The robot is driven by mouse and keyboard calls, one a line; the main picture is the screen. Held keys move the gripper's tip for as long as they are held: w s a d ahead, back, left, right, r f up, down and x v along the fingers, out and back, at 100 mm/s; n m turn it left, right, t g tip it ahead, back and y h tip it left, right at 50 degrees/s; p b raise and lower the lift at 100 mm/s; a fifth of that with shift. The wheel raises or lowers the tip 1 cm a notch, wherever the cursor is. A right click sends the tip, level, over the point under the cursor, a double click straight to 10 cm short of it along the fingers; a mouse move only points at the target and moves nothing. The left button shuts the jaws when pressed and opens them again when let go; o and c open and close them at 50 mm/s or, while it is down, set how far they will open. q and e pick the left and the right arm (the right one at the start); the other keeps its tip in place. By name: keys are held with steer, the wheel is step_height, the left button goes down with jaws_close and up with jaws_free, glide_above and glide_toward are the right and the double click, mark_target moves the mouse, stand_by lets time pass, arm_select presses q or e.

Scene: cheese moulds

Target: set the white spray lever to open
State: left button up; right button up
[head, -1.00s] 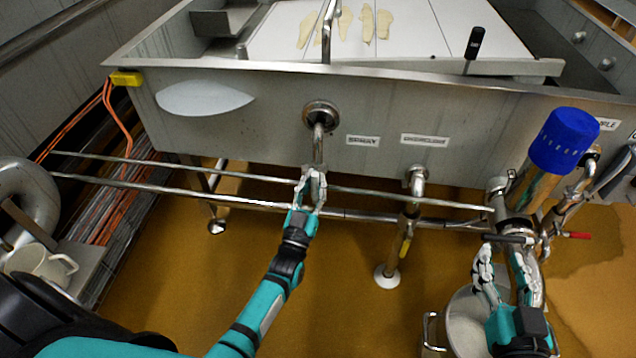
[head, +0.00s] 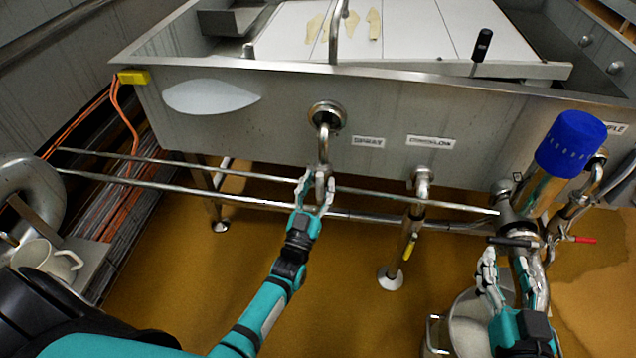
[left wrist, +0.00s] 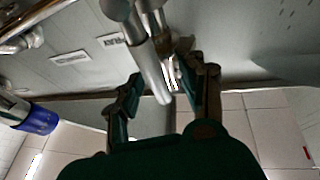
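The spray pipe (head: 323,143) comes out of the vat wall and bends down, left of the SPRAY label (head: 367,142). My left gripper (head: 316,192) is at its lower end, with its fingers apart on either side. In the left wrist view, the pipe (left wrist: 150,65) hangs between the parted fingers of my left gripper (left wrist: 165,92). A small pale strip (left wrist: 173,76) beside the pipe may be the white lever; its position is not clear. My right gripper (head: 506,276) is low at the right, fingers apart, below a black handle (head: 513,242).
Two horizontal rails (head: 250,201) run behind my left gripper. A second pipe with a yellow lever (head: 409,246) stands right of it. A blue-capped pipe (head: 571,143) and a red lever (head: 584,240) are near my right arm. A bucket (head: 468,336) stands below.

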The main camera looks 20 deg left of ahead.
arm_select(q)
steer(key=a+v, duration=0.1)
steer(key=v, duration=1)
steer(key=shift+s+d, duration=0.3)
steer(key=shift+d, duration=0.2)
